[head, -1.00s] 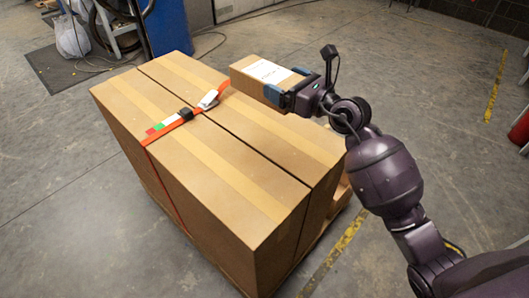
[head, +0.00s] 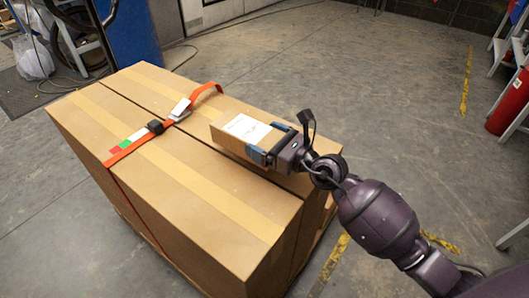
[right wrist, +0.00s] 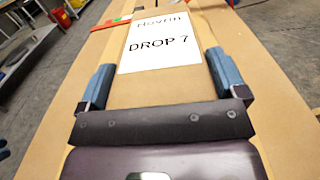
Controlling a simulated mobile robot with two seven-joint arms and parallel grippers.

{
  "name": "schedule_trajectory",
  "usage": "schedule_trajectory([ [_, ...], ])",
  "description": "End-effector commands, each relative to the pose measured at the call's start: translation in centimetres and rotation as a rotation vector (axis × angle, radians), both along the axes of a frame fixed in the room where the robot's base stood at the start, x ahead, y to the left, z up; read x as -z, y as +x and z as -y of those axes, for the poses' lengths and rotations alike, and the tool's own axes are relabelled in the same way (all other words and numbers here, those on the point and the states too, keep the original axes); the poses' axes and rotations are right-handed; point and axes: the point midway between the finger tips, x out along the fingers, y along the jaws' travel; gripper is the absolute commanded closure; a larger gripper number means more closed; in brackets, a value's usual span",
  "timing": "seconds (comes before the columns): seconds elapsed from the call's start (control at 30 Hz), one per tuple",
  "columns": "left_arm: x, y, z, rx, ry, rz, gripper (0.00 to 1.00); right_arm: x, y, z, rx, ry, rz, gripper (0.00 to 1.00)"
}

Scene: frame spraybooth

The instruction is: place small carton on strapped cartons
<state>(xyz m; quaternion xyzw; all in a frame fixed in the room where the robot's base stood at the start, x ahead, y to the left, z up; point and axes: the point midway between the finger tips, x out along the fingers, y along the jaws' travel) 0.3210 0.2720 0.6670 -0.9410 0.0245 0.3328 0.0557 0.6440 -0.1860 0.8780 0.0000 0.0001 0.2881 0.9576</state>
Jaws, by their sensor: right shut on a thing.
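The small carton (head: 243,138) is a brown box with a white label on top; in the right wrist view the carton (right wrist: 155,92) shows a label reading "DROP 7". My right gripper (head: 270,147) is shut on it, with a blue finger on either side. The strapped cartons (head: 190,210) are two long brown boxes side by side, bound by an orange strap (head: 128,146) with a dark buckle. The small carton is over their top, right of the strap; I cannot tell whether it touches. My left gripper is not in view.
The cartons' tops are bare around the strap, towards the front. A red cylinder (head: 508,103) stands at the right edge. A blue post (head: 133,30) stands at the back left.

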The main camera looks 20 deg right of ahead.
Motion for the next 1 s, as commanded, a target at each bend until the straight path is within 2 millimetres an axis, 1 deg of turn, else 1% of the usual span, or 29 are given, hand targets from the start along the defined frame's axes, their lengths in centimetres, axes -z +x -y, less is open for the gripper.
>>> schedule_trajectory([
  [0.07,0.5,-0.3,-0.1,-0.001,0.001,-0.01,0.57,0.9,0.0,0.0,0.0,0.0,-0.002,0.49],
  [0.2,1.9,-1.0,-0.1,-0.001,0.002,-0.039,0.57,3.2,0.0,0.0,-0.001,-0.001,-0.009,0.49],
  [0.3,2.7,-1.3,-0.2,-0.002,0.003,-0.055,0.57,4.3,-0.1,0.0,-0.001,-0.001,-0.008,0.49],
  [0.57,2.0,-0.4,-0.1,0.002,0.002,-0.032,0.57,3.8,0.0,0.0,0.0,0.001,0.002,0.49],
  [0.73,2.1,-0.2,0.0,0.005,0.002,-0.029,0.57,4.2,0.0,0.0,0.0,0.001,0.001,0.49],
  [0.77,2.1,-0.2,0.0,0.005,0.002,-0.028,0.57,4.3,0.0,0.0,0.0,-0.001,-0.001,0.07],
  [0.8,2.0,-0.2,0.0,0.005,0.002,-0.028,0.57,4.3,0.0,0.0,0.0,-0.001,-0.001,0.01],
  [1.0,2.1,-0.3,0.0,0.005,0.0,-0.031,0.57,4.2,0.0,0.0,0.0,-0.001,-0.001,0.0],
])
